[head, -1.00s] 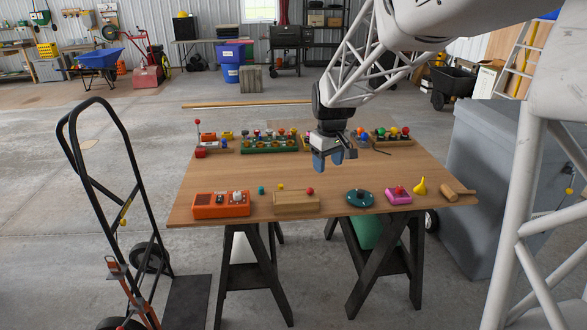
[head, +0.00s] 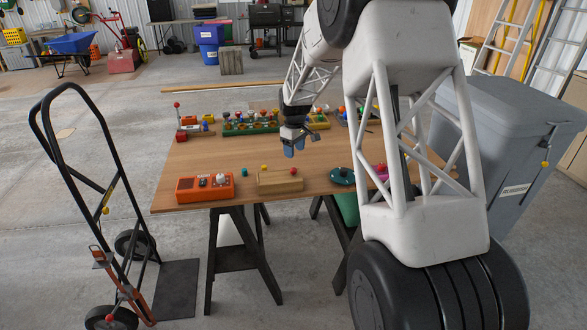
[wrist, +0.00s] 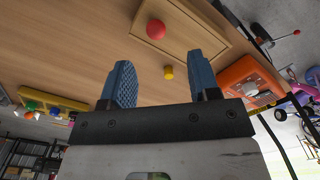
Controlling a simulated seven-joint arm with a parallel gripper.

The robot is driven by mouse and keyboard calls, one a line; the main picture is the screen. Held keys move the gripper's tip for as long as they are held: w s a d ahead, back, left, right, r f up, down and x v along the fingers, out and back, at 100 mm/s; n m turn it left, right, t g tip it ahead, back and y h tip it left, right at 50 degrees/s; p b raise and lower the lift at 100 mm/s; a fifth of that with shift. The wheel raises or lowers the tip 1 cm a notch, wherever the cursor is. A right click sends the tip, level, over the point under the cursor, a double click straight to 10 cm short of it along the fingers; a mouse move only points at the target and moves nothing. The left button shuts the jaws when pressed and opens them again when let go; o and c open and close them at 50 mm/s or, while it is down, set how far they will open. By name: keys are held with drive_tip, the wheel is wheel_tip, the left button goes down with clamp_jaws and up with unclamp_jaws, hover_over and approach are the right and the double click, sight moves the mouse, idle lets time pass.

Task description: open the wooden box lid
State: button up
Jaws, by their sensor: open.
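The wooden box (head: 280,182) sits near the front edge of the table, its lid on, with a red ball knob (head: 293,171) on top. In the wrist view, the box (wrist: 192,22) lies beyond my fingers, and its red knob (wrist: 155,30) is large near the top. My gripper (head: 294,148) hangs above the table, behind and above the box, pointing down. It is open and empty in the wrist view (wrist: 162,75), with two blue fingers spread and not touching the box.
An orange box (head: 205,187) stands left of the wooden box, and a teal disc (head: 341,177) stands right. A small yellow piece (head: 264,167) and a teal piece (head: 244,172) are close by. Several toys line the table's back, including a green tray (head: 250,127). The table's middle is bare.

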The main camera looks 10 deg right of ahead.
sight(280, 173)
drive_tip(key=shift+w+f, duration=0.7)
drive_tip(key=shift+f, duration=0.1)
drive_tip(key=shift+f, duration=3.85)
clamp_jaws()
